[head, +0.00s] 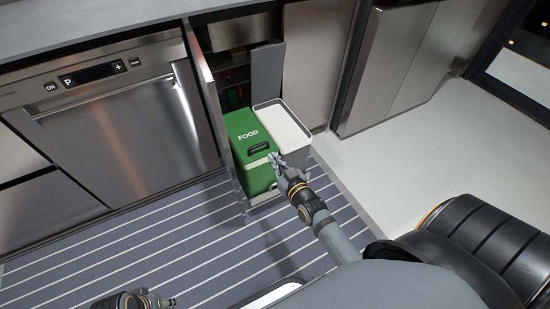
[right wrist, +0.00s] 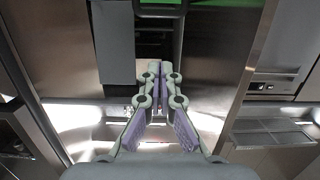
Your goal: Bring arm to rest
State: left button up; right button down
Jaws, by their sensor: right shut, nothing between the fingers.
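My right gripper (head: 275,160) is shut and empty in the head view. It appears over the right edge of the green FOOD bin (head: 246,133); I cannot tell whether it touches the bin. In the right wrist view its fingers (right wrist: 160,68) meet at the tips with nothing between them. My right arm reaches in from the lower right. My left gripper (head: 168,302) shows only in part at the bottom edge of the head view, low over the striped runner, and its jaws are too small to read.
The pull-out drawer stands open with its steel front (head: 206,90) at the left. A dishwasher (head: 125,135) is at the left. The striped runner (head: 180,250) and pale floor (head: 410,165) are clear.

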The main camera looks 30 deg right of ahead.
jog(key=shift+s, duration=0.15)
jog(key=s+a+f+g, duration=0.2)
jog(key=s+f+g, duration=0.6)
jog(key=s+f, duration=0.1)
pick_arm(q)
jog(key=s+a+f+p, duration=0.35)
jog(key=f+p, duration=0.25)
jog(key=p, duration=1.1)
jog(key=s+a+y+p, duration=0.1)
jog(key=s+a+p, duration=0.1)
jog(key=s+p, duration=0.8)
jog(key=s, duration=0.3)
jog(key=shift+s+f, duration=0.25)
jog(key=shift+s, duration=0.05)
pick_arm(e)
jog(key=s+d+f+g, duration=0.2)
jog(key=s, duration=0.8)
jog(key=s+d+f+g, duration=0.2)
jog(key=s+f, duration=0.1)
jog(key=s, duration=0.7)
jog(key=s+d+f+g+h, duration=0.1)
jog(key=s+d+f+g, duration=0.1)
jog(key=s, duration=0.9)
jog(key=shift+d+f+g, duration=0.4)
jog(key=shift+d+g, duration=0.15)
jog(key=shift+g, duration=0.05)
